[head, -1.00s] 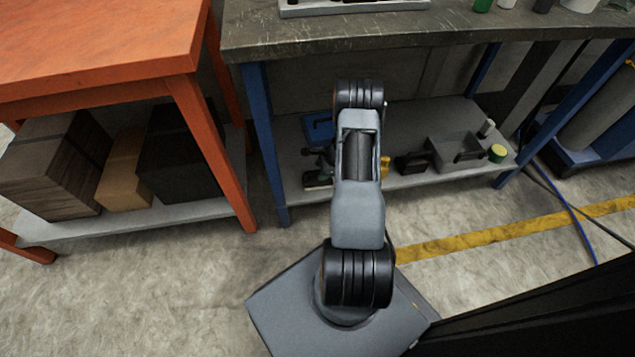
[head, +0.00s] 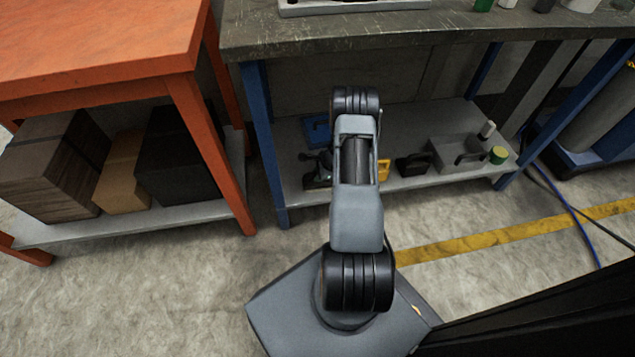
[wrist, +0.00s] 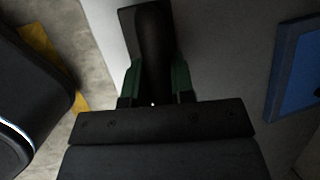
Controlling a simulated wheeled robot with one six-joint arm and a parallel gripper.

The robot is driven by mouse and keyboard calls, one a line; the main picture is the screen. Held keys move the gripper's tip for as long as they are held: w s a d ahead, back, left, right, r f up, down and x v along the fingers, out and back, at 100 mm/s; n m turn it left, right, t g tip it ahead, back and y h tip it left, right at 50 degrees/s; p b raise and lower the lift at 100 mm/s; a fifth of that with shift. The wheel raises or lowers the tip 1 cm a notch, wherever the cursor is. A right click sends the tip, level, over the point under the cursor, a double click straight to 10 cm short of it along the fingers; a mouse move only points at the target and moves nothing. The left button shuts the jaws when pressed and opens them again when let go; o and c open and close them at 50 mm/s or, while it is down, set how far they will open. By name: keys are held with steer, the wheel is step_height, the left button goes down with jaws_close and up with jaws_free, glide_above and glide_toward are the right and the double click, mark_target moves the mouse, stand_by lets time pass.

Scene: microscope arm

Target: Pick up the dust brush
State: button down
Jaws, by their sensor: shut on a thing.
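The dust brush (wrist: 153,35) shows in the wrist view as a dark, upright-looking handle with a wider dark block at its far end. My gripper (wrist: 156,78) has its green-sided fingers closed on either side of the handle. The brush is over or on the pale lower shelf; I cannot tell whether it touches the shelf. In the head view my arm hides part of this area, and the gripper and brush are hard to make out in the dark cluster left of the arm.
The lower shelf (head: 440,185) sits under a dark workbench (head: 420,35) with blue legs. A blue item (head: 318,131), a yellow item (head: 383,169), a grey box (head: 458,153) and a green-topped container (head: 499,154) stand on it. An orange table (head: 100,45) is at left.

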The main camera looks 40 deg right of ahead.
steer(key=shift+r, duration=0.1)
steer(key=shift+r+p, duration=0.45)
steer(key=shift+r, duration=0.1)
step_height(320, 180, up, 3)
steer(key=shift+f+p, duration=0.15)
steer(key=shift+p, duration=0.7)
steer(key=s+d+r+p, duration=0.5)
steer(key=s+d+r, duration=0.3)
steer(key=s, duration=0.3)
steer(key=shift+d+r, duration=0.35)
steer(key=shift+r, duration=0.15)
